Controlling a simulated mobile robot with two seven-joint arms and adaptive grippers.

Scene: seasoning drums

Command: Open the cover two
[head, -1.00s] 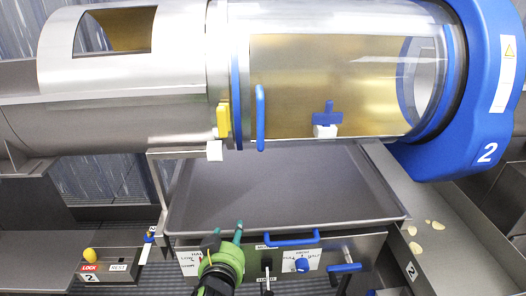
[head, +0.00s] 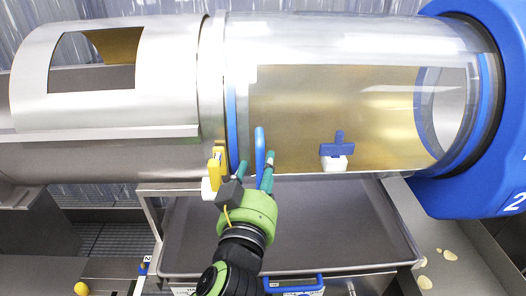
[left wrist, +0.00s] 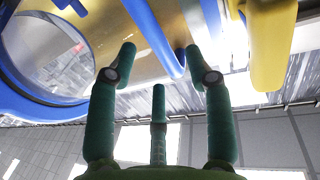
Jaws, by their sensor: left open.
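The clear cover (head: 350,90) of drum two lies across the right half of the drum and looks shut. Its upright blue handle (head: 260,148) is at the cover's lower left, beside a blue ring (head: 231,100). My left gripper (head: 257,166) is open and empty, pointing up at the handle. In the head view its green fingertips lie on either side of the handle's lower part. In the left wrist view the blue handle (left wrist: 152,38) shows beyond the spread fingers (left wrist: 160,66). I cannot tell whether they touch it. My right gripper is not in view.
A yellow latch (head: 217,165) sits just left of the handle. A blue knob on a white block (head: 335,150) is to the right. A metal tray (head: 330,235) lies below the drum. A blue end housing (head: 490,130) marked 2 closes the right side.

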